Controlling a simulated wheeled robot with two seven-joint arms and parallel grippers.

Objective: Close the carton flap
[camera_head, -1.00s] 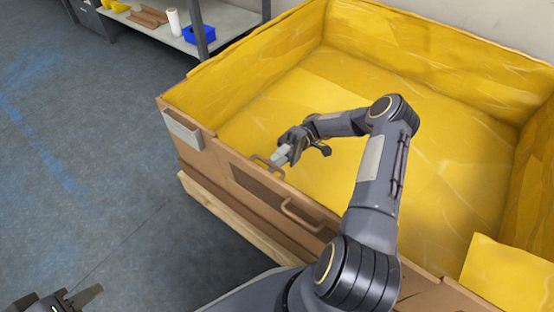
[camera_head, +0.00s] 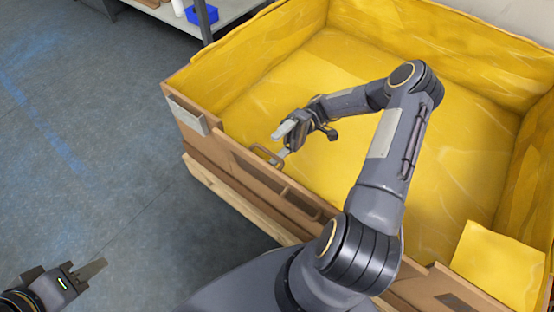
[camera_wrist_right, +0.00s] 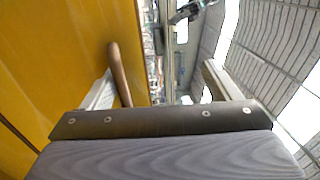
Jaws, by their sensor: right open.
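The carton is a large brown box (camera_head: 188,152) with a yellow lining, in the head view. Its flap (camera_head: 262,178) is at the front wall, with a brown handle (camera_head: 266,154) at its upper edge; how far it stands open is hard to tell. My right gripper (camera_head: 284,142) is open at the handle, over the carton's front edge. In the right wrist view, the handle (camera_wrist_right: 119,75) shows close to the left finger; contact is unclear. My left gripper (camera_head: 68,272) hangs over the floor at the lower left, away from the carton; its jaw gap is unclear.
A metal shelf (camera_head: 228,12) with a blue bin (camera_head: 202,13) stands behind the carton. A yellow piece (camera_head: 497,265) lies at the carton's front right corner. The floor (camera_head: 90,170) to the left is clear.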

